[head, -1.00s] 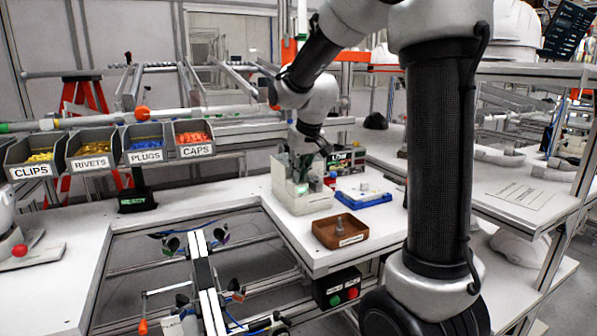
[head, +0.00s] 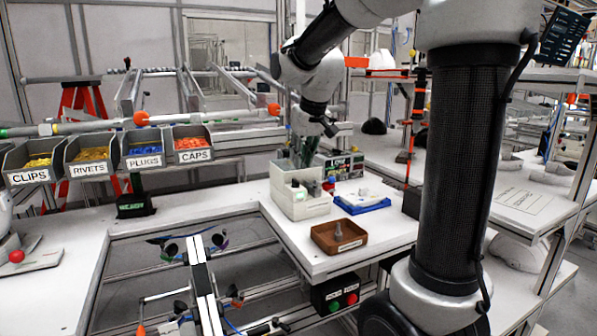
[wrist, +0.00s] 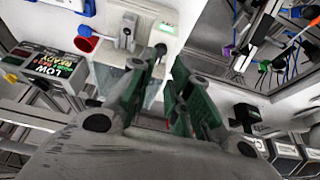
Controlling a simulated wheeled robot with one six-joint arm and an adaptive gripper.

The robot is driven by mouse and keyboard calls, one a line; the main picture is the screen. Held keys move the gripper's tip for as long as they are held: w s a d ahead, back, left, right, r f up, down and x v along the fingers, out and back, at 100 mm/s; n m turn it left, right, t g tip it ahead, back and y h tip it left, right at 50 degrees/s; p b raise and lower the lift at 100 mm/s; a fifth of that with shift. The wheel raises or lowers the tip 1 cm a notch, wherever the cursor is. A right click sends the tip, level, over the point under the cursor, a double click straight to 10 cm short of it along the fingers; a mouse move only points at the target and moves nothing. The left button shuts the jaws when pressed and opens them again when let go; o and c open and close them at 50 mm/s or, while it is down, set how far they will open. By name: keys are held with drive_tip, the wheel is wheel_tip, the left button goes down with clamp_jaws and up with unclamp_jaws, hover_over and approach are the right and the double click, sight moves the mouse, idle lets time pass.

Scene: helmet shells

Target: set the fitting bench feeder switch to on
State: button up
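The feeder is a cream box (head: 300,198) at the inner corner of the white bench, with a small label on its front. In the wrist view its pale top (wrist: 168,14) carries a grey switch-like part (wrist: 128,32), whose setting I cannot tell. A red round part (wrist: 86,45) shows beside it. My gripper (head: 306,160) points down over the back of the feeder. In the wrist view my gripper (wrist: 171,58) has its green and dark fingers a little apart, with nothing seen between them. The fingertips appear apart from the grey part.
A brown tray (head: 325,243) and a blue tray (head: 362,209) sit close to the feeder. A red-and-green button box (head: 335,293) hangs below the bench edge. Labelled bins stand left.

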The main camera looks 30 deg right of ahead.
drive_tip(key=v, duration=0.4)
drive_tip(key=shift+s+r, duration=0.15)
drive_tip(key=shift+r, duration=0.25)
drive_tip(key=s+f, duration=0.4)
drive_tip(key=s, duration=0.8)
drive_tip(key=s+f, duration=0.4)
drive_tip(key=s, duration=0.8)
drive_tip(key=shift+s+d, duration=0.35)
drive_tip(key=shift+d+f, duration=0.1)
